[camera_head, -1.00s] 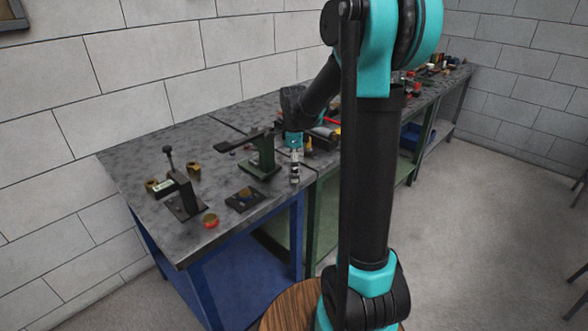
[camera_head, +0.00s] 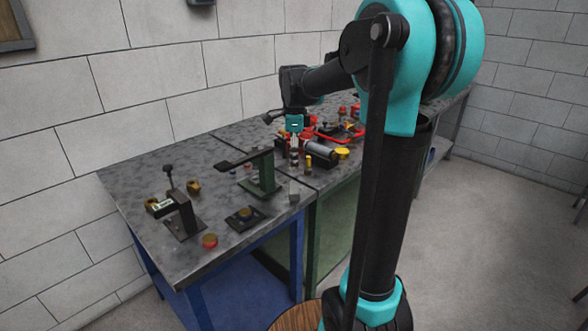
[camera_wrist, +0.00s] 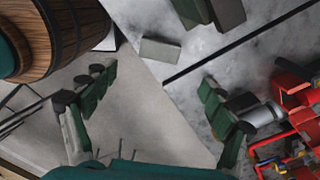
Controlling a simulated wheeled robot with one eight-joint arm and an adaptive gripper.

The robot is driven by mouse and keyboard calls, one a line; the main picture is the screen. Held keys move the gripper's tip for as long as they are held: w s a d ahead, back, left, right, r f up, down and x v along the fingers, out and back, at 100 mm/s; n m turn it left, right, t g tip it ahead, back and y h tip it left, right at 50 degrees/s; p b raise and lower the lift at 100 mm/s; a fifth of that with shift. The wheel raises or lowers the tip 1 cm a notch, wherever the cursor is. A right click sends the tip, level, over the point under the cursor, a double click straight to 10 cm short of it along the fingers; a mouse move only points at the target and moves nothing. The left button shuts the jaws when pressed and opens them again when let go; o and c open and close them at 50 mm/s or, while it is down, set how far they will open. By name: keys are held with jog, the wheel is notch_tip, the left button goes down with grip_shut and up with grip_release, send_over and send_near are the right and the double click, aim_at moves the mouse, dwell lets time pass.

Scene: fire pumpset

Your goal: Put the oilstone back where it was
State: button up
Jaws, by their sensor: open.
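A small grey rectangular block, apparently the oilstone (camera_head: 295,190), lies on the metal tabletop close to its front edge, beside the seam between two tables. It also shows in the wrist view, where the oilstone (camera_wrist: 160,50) lies flat and clear of my fingers. My gripper (camera_head: 294,158) is above and behind the block in the head view, pointing down. In the wrist view my gripper (camera_wrist: 153,78) has its two green-padded fingers spread wide with nothing between them. No contact with the block shows.
A green press-like stand (camera_head: 262,175) is left of the block. A black plate (camera_head: 246,217), a red-rimmed round part (camera_head: 209,241) and a clamp-like fixture (camera_head: 181,215) stand further left. Red and silver pump parts (camera_head: 320,148) crowd the right. A wooden barrel (camera_wrist: 65,35) is beyond the table edge.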

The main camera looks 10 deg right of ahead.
jog(key=s+d+f+n+t, duration=0.2)
jog(key=s+f+n, duration=0.7)
jog(key=s+n, duration=0.1)
jog(key=s+d+f+n+t, duration=0.2)
jog(key=s+f+n, duration=0.7)
jog(key=s, duration=0.3)
jog(key=shift+n, duration=0.4)
